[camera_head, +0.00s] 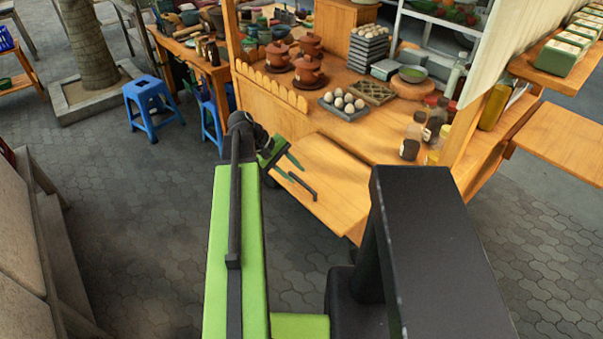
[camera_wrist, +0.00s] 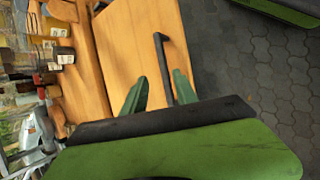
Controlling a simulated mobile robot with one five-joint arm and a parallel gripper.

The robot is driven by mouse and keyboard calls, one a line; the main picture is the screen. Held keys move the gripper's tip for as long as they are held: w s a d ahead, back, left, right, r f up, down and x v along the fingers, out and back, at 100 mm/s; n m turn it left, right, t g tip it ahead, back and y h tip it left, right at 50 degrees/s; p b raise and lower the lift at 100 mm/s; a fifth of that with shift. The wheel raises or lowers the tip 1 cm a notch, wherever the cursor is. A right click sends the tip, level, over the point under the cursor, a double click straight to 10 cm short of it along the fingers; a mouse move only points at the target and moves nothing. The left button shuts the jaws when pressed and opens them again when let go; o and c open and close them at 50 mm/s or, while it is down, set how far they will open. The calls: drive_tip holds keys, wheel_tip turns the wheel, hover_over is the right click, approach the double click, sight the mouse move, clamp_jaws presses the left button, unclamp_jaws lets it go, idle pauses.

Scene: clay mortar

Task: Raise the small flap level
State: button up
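The small flap (camera_head: 325,175) is a light wooden board at the near edge of the stall counter. It appears to slope down and outward from the counter; its exact angle is hard to tell. A dark bar handle (camera_head: 304,187) is on its outer part. My gripper (camera_head: 297,175) has green fingers and is at the handle's end. In the wrist view, the open fingers (camera_wrist: 160,75) stand on either side of the handle bar (camera_wrist: 163,55), with visible gaps. The flap (camera_wrist: 135,45) fills the area behind them. Contact with the handle cannot be told.
The counter (camera_head: 375,135) carries an egg tray (camera_head: 343,104), clay pots (camera_head: 308,72) and sauce bottles (camera_head: 412,137) near the flap. Blue stools (camera_head: 150,103) stand to the left. Another wooden board (camera_head: 565,142) is at the right. The paved floor at left is open.

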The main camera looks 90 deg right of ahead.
drive_tip(key=p+v, duration=0.7)
drive_tip(key=v, duration=0.5)
drive_tip(key=shift+p, duration=0.35)
drive_tip(key=shift+s+d, duration=0.1)
